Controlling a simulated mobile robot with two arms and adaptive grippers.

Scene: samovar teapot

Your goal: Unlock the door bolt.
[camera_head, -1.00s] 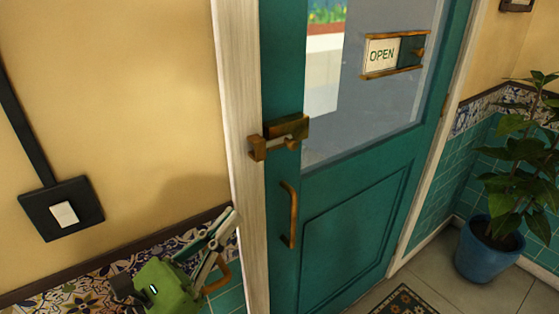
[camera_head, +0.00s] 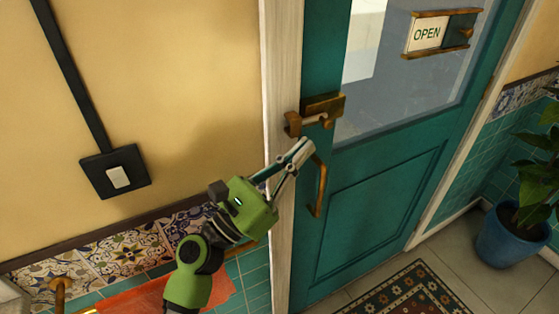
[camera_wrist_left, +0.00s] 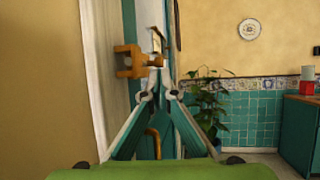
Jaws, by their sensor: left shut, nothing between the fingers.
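The brass door bolt (camera_head: 316,118) sits at the edge of the teal door (camera_head: 385,190), above the handle. Its bar spans from the plate on the door to the catch (camera_head: 293,123) on the pale door frame. My left gripper (camera_head: 304,148) is shut and empty, its fingertips just below the bolt in the head view. In the left wrist view the bolt catch (camera_wrist_left: 129,62) stands left of and above the fingertips (camera_wrist_left: 158,82). I cannot tell whether the fingertips touch the bolt. My right gripper is not in view.
A curved door handle (camera_head: 319,188) is just below the fingers. A light switch (camera_head: 116,176) is on the left wall. An "OPEN" sign (camera_head: 427,34) hangs on the door glass. A potted plant (camera_head: 510,235) and a patterned mat (camera_head: 415,297) are at right.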

